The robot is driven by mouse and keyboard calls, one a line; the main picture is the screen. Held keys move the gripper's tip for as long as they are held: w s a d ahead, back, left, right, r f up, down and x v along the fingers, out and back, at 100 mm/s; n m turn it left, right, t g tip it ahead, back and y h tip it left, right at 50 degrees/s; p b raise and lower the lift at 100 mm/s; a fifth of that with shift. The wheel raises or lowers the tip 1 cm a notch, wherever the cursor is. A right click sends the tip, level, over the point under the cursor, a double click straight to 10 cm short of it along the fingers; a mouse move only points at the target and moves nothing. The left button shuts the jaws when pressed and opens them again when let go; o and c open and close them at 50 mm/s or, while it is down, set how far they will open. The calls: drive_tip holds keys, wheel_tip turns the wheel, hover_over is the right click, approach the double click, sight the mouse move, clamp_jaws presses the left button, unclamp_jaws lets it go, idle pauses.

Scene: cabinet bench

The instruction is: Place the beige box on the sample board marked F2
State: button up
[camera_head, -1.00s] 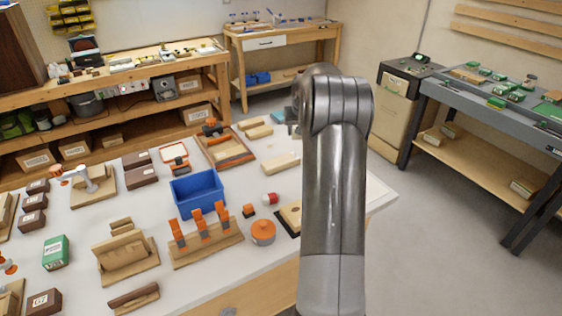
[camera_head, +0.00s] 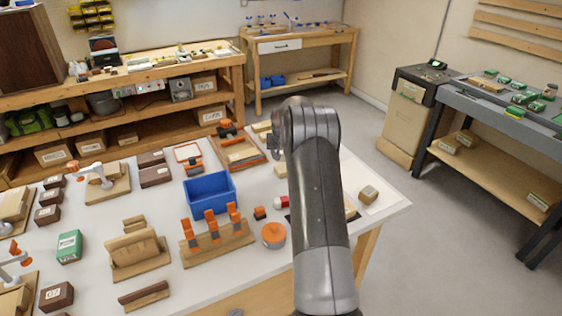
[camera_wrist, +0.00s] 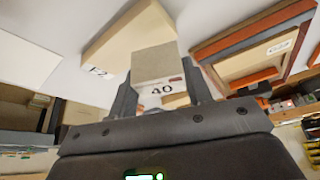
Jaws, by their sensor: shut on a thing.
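In the wrist view my gripper (camera_wrist: 160,84) is shut on a beige box (camera_wrist: 155,62) that has a label reading 40. A finger shows on each side of it. A pale wooden board (camera_wrist: 116,44) labelled F2 lies beyond the box, and the box overlaps it in the picture. I cannot tell whether box and board touch. In the head view my arm hides the held box and most of my gripper, and I cannot tell which board there is F2.
A framed wooden tray (camera_wrist: 258,48) lies right of the board in the wrist view. In the head view a blue bin (camera_head: 209,191), a clamp rack (camera_head: 216,242) and an orange-topped round container (camera_head: 274,234) stand left of my arm.

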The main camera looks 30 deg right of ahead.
sight(281, 161)
drive_tip(key=shift+f, duration=2)
drive_tip(key=shift+f, duration=0.1)
drive_tip(key=o, duration=1)
